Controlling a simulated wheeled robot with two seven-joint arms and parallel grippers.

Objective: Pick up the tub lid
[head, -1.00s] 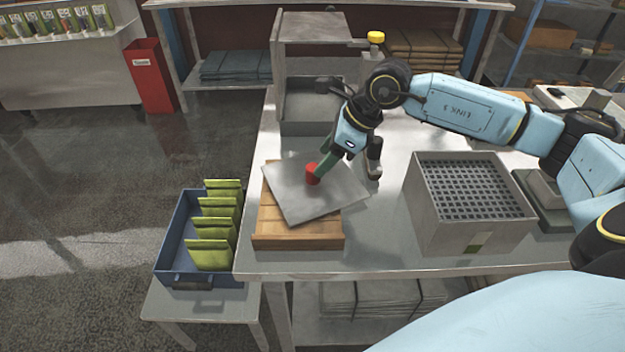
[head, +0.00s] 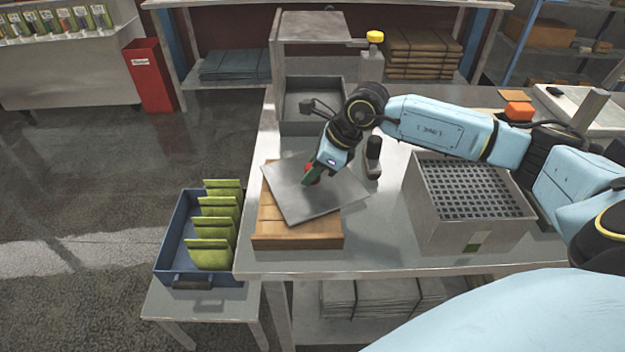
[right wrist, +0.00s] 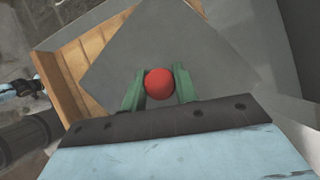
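The tub lid (head: 300,205) is a flat grey square plate with a red round knob. In the right wrist view the fingers of my right gripper (right wrist: 160,85) sit very close to the knob. Whether they press on it is not clear. My left gripper is not in view.
A grey box with a grid top (head: 420,205) stands to the right. A blue tray (head: 170,240) with green pouches stands at the left. A grey open bin (head: 315,128) sits behind the lid, and a small dark upright object (head: 373,158) stands beside my wrist.

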